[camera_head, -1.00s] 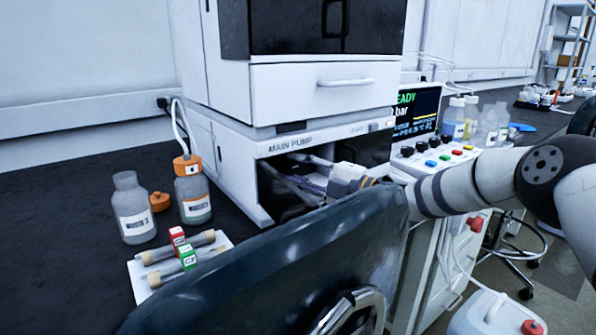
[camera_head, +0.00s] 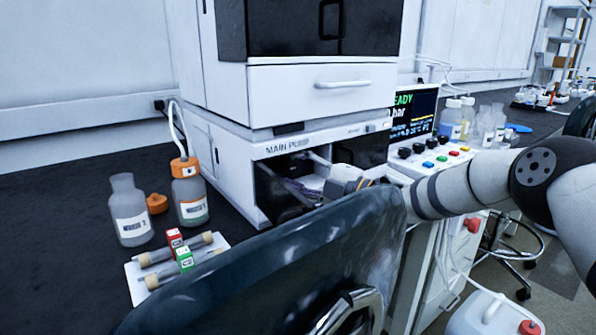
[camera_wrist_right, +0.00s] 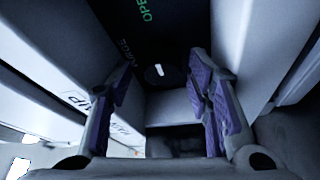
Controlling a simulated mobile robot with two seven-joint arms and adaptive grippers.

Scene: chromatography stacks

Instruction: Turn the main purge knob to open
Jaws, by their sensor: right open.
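The main pump (camera_head: 345,139) is a white unit labelled MAIN PUMP with a dark open recess in its front. My right gripper (camera_head: 294,190) reaches into this recess from the right. In the right wrist view, the right gripper (camera_wrist_right: 162,100) is open, with purple pads on both fingers. A dark round purge knob (camera_wrist_right: 157,72) with a white mark shows between and beyond the fingertips. The fingers look apart from it. Green lettering starting OPE and faint PURGE lettering show on the dark panel above. The knob cannot be made out in the head view. My left gripper is not in view.
A dark chair back (camera_head: 280,260) stands in front of the bench, close below my right arm. A control box (camera_head: 432,158) with knobs and buttons stands right of the pump. Bottles (camera_head: 190,190) and a white tray (camera_head: 137,290) with columns are at the left.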

